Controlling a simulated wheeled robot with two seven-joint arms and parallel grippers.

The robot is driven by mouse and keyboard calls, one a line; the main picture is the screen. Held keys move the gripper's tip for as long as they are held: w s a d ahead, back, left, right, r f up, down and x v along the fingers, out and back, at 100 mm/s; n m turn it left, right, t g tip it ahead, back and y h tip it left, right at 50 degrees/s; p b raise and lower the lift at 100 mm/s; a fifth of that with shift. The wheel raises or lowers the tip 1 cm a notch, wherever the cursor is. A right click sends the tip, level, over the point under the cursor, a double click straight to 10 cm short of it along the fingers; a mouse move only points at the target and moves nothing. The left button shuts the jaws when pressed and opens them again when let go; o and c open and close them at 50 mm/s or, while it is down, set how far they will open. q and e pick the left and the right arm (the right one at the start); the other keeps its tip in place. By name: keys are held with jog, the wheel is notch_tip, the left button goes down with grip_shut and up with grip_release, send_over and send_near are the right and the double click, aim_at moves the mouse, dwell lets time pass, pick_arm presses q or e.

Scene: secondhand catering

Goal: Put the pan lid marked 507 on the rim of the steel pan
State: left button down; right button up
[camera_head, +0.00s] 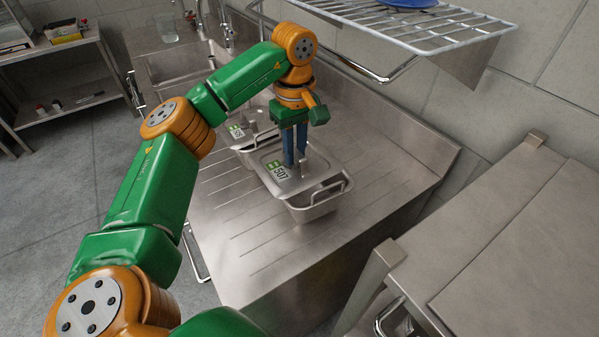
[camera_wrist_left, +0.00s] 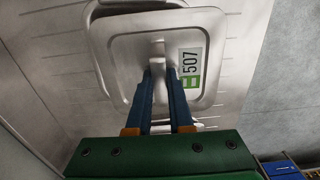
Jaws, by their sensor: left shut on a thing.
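The pan lid marked 507 (camera_head: 296,185) is a grey metal lid with a green and white label. My left gripper (camera_head: 295,162) points down and is shut on the lid's upright handle. In the left wrist view the gripper's blue fingers (camera_wrist_left: 160,80) close around the handle, and the 507 label is to their right on the lid (camera_wrist_left: 127,52). The steel pan (camera_head: 318,207) stands on the ribbed drainboard below the lid. Its rim (camera_wrist_left: 221,25) shows past the lid's edge. I cannot tell whether lid and rim touch. My right gripper is out of view.
Another lidded container (camera_head: 242,134) with a label stands close behind the pan, towards the sink (camera_head: 175,65). A wire rack (camera_head: 410,38) overhangs the back of the drainboard (camera_head: 225,235). A steel counter (camera_head: 500,235) stands at the right. The drainboard's front is clear.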

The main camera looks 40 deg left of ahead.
aim_at(298, 165)
pick_arm(q)
jog(key=f, duration=0.2)
jog(key=d+f, duration=0.1)
jog(key=shift+s+f+p, duration=0.2)
jog(key=shift+s+p, duration=0.1)
jog(key=shift+s, duration=0.05)
jog(key=shift+f, duration=0.35)
jog(key=c, duration=0.8)
grip_release()
jog(key=shift+w, duration=0.1)
notch_tip(298, 165, up, 7)
jog(key=shift+w+f+b, duration=0.15)
jog(key=shift+f+b, duration=0.05)
jog(key=shift+b, duration=0.2)
notch_tip(298, 165, up, 6)
jog(key=shift+d+f+p, duration=0.1)
jog(key=shift+f+p, duration=0.1)
jog(key=shift+p, duration=0.9)
jog(key=shift+f, duration=0.1)
